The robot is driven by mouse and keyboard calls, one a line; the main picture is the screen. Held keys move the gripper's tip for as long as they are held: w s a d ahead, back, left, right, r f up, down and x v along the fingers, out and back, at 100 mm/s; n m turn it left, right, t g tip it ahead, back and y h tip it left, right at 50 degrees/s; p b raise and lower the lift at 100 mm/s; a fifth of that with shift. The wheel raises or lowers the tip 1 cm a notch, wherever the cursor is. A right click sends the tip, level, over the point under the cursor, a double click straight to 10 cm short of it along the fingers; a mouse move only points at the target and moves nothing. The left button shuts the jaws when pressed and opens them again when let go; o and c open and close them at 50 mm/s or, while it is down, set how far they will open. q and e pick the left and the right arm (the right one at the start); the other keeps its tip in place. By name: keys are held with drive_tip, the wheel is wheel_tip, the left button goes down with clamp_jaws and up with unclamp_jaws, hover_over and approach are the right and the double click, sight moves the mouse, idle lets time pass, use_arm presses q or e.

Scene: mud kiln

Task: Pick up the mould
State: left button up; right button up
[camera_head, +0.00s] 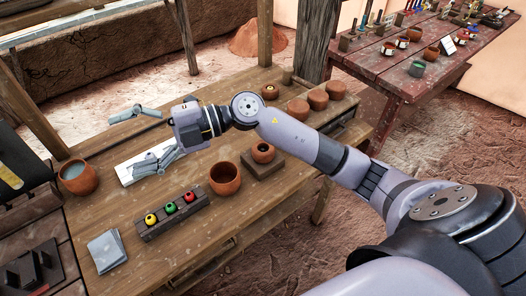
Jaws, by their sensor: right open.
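A pale, flat rectangular block (129,172) lies on the wooden table (190,245) at the left; it may be the mould, but I cannot tell for sure. My right gripper (125,146) is open, its two fingers spread and pointing left. It hangs over the block's area, and the lower finger covers part of the block in the picture. Nothing shows between the fingers. I cannot tell whether the lower finger touches the block. My left gripper is not in view.
A clay pot (80,178) stands left of the block. A dark rack (172,214) with three coloured balls, a folded cloth (106,250) and a clay bowl (225,180) are nearer. A small pot (263,152) sits on a wooden block. A wooden post (186,35) rises behind.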

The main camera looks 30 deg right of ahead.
drive_tip(key=w+d+f+n+g+h, duration=0.1)
drive_tip(key=d+f+g+h, duration=0.1)
drive_tip(key=d+f+h, duration=0.4)
drive_tip(key=m+g+h+p, duration=0.2)
drive_tip(key=m+h, duration=0.3)
drive_tip(key=h, duration=0.6)
hover_over(263, 149)
drive_tip(key=f, duration=1.1)
drive_tip(key=shift+s+d+f, duration=0.2)
drive_tip(key=shift+d+f, duration=0.1)
drive_tip(key=shift+d, duration=0.1)
drive_tip(key=f, duration=0.2)
drive_tip(key=a+f+p, duration=0.1)
drive_tip(key=f, duration=0.1)
drive_tip(key=shift+w+f, duration=0.1)
drive_tip(key=shift+f, duration=0.2)
drive_tip(key=shift+d+f, duration=0.1)
drive_tip(key=shift+f, duration=0.4)
drive_tip(key=shift+r, duration=0.1)
drive_tip(key=c, duration=1.4)
